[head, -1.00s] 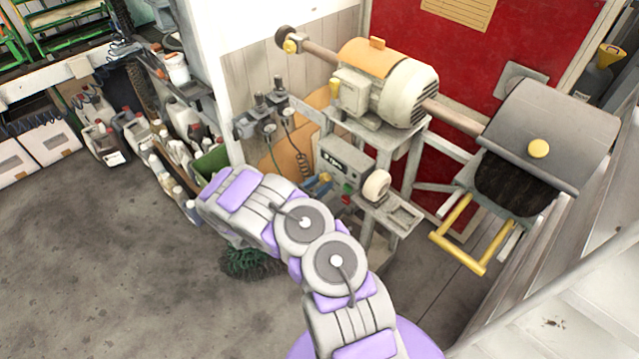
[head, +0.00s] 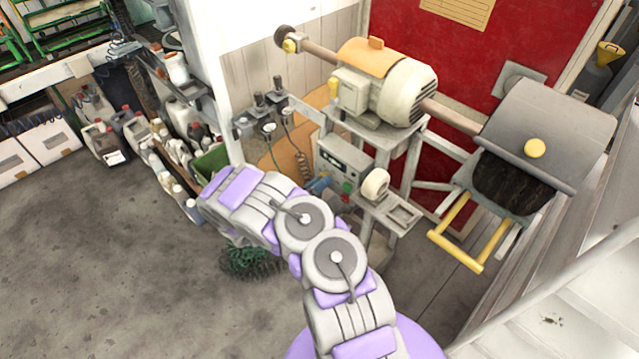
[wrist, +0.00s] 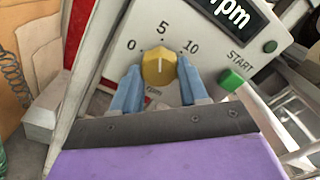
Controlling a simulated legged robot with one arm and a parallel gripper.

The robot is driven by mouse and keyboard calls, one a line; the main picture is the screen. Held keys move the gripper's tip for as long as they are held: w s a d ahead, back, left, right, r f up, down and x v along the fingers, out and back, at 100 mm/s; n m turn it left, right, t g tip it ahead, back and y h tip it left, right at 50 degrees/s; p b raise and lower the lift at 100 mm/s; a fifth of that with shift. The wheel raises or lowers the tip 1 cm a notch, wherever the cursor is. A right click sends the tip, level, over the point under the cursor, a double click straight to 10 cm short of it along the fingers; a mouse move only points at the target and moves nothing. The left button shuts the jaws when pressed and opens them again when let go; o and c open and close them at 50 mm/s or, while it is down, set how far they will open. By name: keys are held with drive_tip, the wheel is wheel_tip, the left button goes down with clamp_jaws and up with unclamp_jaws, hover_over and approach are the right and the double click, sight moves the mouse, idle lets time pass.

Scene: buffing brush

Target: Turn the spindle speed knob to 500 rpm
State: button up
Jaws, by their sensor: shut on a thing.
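The spindle speed knob (wrist: 159,69) is a yellow dial with a pale pointer line, in the wrist view on a grey control panel (wrist: 117,51). Its pointer stands near the 5 of a scale marked 0, 5 and 10. My gripper (wrist: 160,82) is shut on the knob, one blue finger at each side. A dark display (wrist: 237,12) shows "rpm"; its digits are cut off. In the head view the control box (head: 345,165) stands under the motor (head: 390,88), and my gripper's blue fingers (head: 318,184) show at its lower left. The knob is hard to make out there.
A green START button (wrist: 231,80) sits right of the knob. In the head view a white wheel (head: 375,183) stands right of the box, and a hooded brush (head: 515,185) with a yellow handle (head: 455,248) stands farther right. Bottles (head: 100,140) line the left wall.

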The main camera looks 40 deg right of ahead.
drive_tip(key=shift+w+a, duration=0.1)
drive_tip(key=shift+w, duration=0.1)
drive_tip(key=o, duration=0.9)
drive_tip(key=shift+w, duration=0.1)
drive_tip(key=shift+c, duration=0.2)
drive_tip(key=shift+o, duration=1)
drive_tip(key=s+a+p, duration=0.1)
drive_tip(key=a+p, duration=0.2)
drive_tip(key=a, duration=1.4)
drive_tip(key=shift+s+a, duration=0.25)
drive_tip(key=shift+s, duration=0.05)
